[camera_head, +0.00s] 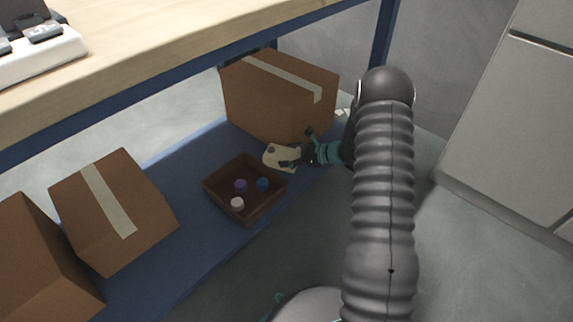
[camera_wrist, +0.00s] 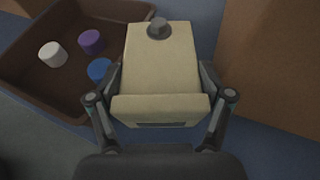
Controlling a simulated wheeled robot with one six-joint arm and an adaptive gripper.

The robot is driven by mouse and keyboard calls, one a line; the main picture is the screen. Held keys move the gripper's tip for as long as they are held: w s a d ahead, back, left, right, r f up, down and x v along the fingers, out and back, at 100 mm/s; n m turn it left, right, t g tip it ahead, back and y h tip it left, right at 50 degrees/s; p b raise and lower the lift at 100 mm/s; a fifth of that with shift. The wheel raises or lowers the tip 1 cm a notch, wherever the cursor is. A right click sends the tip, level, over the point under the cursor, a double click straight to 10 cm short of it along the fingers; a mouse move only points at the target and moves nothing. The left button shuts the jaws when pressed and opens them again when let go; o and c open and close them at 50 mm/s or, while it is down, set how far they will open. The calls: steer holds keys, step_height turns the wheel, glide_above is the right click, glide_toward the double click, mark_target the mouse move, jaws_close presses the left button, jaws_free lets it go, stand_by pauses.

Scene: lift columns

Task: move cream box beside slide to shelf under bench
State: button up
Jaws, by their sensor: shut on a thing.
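The cream box (camera_wrist: 160,75) has a grey round knob on its far end and sits between my gripper's fingers in the wrist view. It also shows in the head view (camera_head: 279,154), partly hidden by my gripper (camera_head: 300,160). My gripper, also in the wrist view (camera_wrist: 160,105), is shut on the cream box from both sides. The box is over the blue shelf (camera_head: 190,155) under the wooden bench (camera_head: 190,40), between a brown tray and a large carton. I cannot tell whether its underside touches the shelf. No slide is recognisable.
The brown tray (camera_head: 212,194) holds a white, a purple and a blue cap, close left of the cream box. A large taped carton (camera_head: 265,100) stands behind it. Two more cartons (camera_head: 105,215) (camera_head: 35,265) fill the shelf's left. A grey cabinet (camera_head: 510,120) stands right.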

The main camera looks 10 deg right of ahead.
steer(key=shift+w+a+f, duration=0.3)
steer(key=shift+f, duration=1.85)
steer(key=shift+f+b, duration=0.15)
steer(key=shift+b, duration=0.25)
steer(key=o, duration=1.2)
